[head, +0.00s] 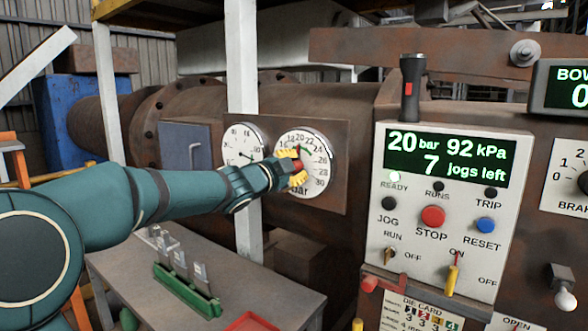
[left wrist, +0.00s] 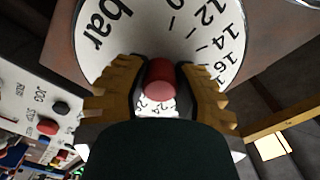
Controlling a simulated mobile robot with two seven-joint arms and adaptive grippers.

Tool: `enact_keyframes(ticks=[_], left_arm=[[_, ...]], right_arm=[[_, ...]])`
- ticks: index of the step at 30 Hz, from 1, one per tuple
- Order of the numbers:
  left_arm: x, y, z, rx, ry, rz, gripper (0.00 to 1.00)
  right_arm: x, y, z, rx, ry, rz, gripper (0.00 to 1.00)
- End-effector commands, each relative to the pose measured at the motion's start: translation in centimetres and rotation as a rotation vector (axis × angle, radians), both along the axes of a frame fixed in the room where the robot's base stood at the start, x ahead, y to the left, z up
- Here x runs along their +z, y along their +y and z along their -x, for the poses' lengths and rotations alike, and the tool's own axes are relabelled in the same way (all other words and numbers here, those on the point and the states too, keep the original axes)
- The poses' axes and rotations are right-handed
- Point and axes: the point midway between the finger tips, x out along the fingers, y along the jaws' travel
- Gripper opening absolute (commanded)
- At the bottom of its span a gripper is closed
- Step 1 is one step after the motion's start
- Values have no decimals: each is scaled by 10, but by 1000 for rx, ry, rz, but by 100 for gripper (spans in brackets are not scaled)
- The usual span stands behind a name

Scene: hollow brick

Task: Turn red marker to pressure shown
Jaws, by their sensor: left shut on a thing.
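My left gripper (head: 292,168), with yellow fingers, is shut on the red knob. A dark green pointer (head: 306,149) lies on the upper face. My fingers hide part of the dial, and I cannot tell where the red marker points. The panel display (head: 445,154) reads 20 bar, 92 kPa, 7 jogs left. My right gripper is out of view.
The control panel (head: 408,215) has several buttons and switches. A grey table (head: 280,275) below holds a green rack (head: 186,290) and a red tray (head: 251,322).

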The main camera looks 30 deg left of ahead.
Motion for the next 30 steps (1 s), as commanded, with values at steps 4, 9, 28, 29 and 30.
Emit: enact_keyframes(ticks=[4,9,28,29,30], left_arm=[[1,0,0,1,-1,-2,0],[1,0,0,1,-1,-1,0],[1,2,18,2,-1,-1,61],[1,2,22,2,0,-1,61],[1,3,30,2,-2,-1,61]], right_arm=[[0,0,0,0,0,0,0],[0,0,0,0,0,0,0],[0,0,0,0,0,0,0],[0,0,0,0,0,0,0],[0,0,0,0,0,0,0]])
